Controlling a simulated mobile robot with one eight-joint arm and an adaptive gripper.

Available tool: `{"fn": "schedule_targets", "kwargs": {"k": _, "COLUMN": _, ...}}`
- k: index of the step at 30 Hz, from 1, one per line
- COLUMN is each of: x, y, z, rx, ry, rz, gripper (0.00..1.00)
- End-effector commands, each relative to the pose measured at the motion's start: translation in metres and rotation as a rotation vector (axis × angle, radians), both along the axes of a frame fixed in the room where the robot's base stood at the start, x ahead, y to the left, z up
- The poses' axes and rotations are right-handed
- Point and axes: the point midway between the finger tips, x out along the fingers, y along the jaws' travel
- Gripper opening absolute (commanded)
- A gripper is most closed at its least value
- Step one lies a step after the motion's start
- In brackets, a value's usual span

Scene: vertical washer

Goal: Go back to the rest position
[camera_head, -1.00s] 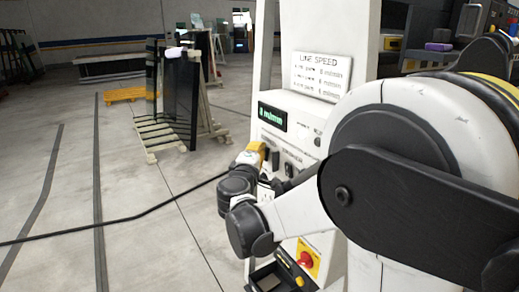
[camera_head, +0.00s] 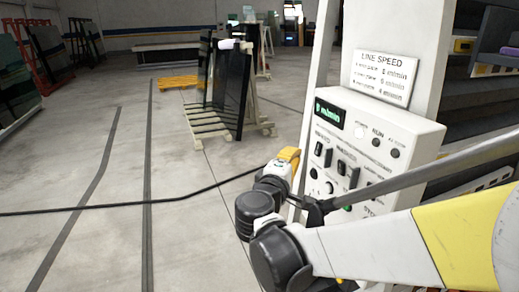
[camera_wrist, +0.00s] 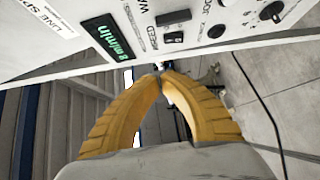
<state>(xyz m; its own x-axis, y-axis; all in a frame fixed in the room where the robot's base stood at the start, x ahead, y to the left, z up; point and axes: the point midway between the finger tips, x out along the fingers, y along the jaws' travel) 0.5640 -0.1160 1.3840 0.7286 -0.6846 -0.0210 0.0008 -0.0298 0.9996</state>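My gripper (camera_head: 288,157), with yellow fingers, is raised just left of the white control panel (camera_head: 425,137) in the head view. In the wrist view, the two yellow fingers of my gripper (camera_wrist: 162,76) curve in and their tips come together with nothing seen between them. The panel (camera_wrist: 205,48) fills the top of that view, apart from the fingertips as far as I can tell. Its display (camera_head: 329,113) is lit green and reads about 8 m/min. My forearm hides the lower part of the panel.
A "LINE SPEED" sign (camera_head: 386,76) is fixed above the panel. A rack with dark glass sheets (camera_head: 231,90) stands behind to the left, near a yellow pallet (camera_head: 178,83). A black cable crosses the floor. The grey floor (camera_head: 90,245) at the left is open.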

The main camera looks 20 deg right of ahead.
Motion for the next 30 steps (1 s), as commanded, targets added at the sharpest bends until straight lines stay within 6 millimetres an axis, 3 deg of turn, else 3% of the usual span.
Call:
{"fn": "schedule_targets", "kwargs": {"k": 8, "x": 0.0, "y": 0.0, "z": 0.0, "rx": 0.001, "ry": 0.0, "rz": 0.0, "gripper": 0.0}}
{"fn": "schedule_targets", "kwargs": {"k": 11, "x": -0.006, "y": -0.004, "z": -0.012, "rx": 0.045, "ry": 0.007, "rz": -0.006, "gripper": 0.0}}
{"fn": "schedule_targets", "kwargs": {"k": 14, "x": -0.026, "y": -0.011, "z": -0.048, "rx": 0.191, "ry": 0.029, "rz": -0.026, "gripper": 0.0}}
{"fn": "schedule_targets", "kwargs": {"k": 17, "x": -0.061, "y": -0.012, "z": -0.108, "rx": 0.442, "ry": 0.063, "rz": -0.059, "gripper": 0.0}}
{"fn": "schedule_targets", "kwargs": {"k": 21, "x": -0.119, "y": 0.016, "z": -0.195, "rx": 0.851, "ry": 0.107, "rz": -0.104, "gripper": 0.0}}
{"fn": "schedule_targets", "kwargs": {"k": 24, "x": -0.155, "y": 0.048, "z": -0.241, "rx": 1.115, "ry": 0.129, "rz": -0.128, "gripper": 0.0}}
{"fn": "schedule_targets", "kwargs": {"k": 27, "x": -0.181, "y": 0.079, "z": -0.269, "rx": 1.323, "ry": 0.143, "rz": -0.143, "gripper": 0.0}}
{"fn": "schedule_targets", "kwargs": {"k": 30, "x": -0.196, "y": 0.102, "z": -0.282, "rx": 1.458, "ry": 0.151, "rz": -0.15, "gripper": 0.0}}
